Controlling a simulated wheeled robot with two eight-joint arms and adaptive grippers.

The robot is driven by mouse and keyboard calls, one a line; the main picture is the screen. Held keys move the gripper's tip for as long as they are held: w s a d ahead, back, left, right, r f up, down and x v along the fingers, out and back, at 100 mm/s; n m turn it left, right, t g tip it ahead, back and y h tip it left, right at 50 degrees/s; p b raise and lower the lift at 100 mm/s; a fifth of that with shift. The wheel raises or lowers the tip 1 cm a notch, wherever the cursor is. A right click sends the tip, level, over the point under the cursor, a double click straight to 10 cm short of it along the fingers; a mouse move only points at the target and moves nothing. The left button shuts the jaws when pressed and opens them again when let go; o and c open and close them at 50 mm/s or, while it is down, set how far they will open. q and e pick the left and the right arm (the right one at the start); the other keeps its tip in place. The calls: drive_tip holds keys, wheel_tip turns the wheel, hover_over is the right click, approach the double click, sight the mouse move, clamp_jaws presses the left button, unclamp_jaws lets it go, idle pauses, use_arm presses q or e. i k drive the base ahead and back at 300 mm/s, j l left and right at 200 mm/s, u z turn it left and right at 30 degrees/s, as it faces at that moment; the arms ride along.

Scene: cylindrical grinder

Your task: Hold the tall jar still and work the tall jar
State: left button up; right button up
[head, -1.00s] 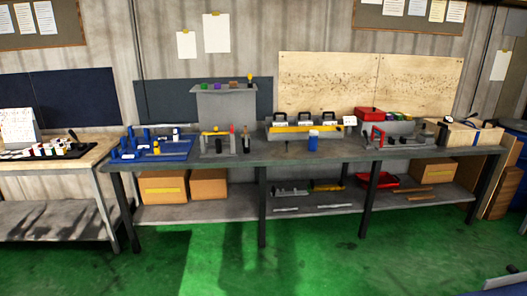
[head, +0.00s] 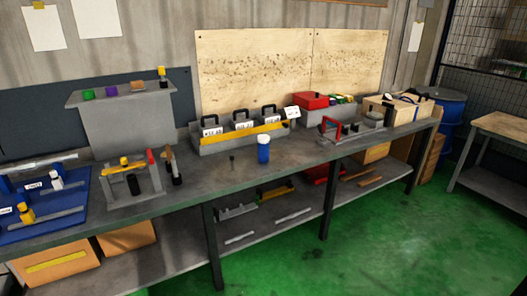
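A blue jar with a white lid (head: 263,149), likely the tall jar, stands upright near the front edge of the long grey workbench (head: 225,177). It stands in front of a grey rack (head: 205,148) with several black-handled, labelled items and a yellow bar. Nothing touches the jar. Neither of my grippers shows in the head view.
To the left are a grey tool stand (head: 128,190) and a blue tray (head: 45,222). To the right are a red box (head: 311,101), a red-handled fixture (head: 345,130) and a wooden box (head: 395,109). A blue drum (head: 449,112) stands beyond the bench. The green floor (head: 400,225) in front is clear.

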sight(262, 149)
drive_tip(key=i+l+u, duration=0.15)
drive_tip(key=i+u, duration=0.15)
drive_tip(key=i, duration=2)
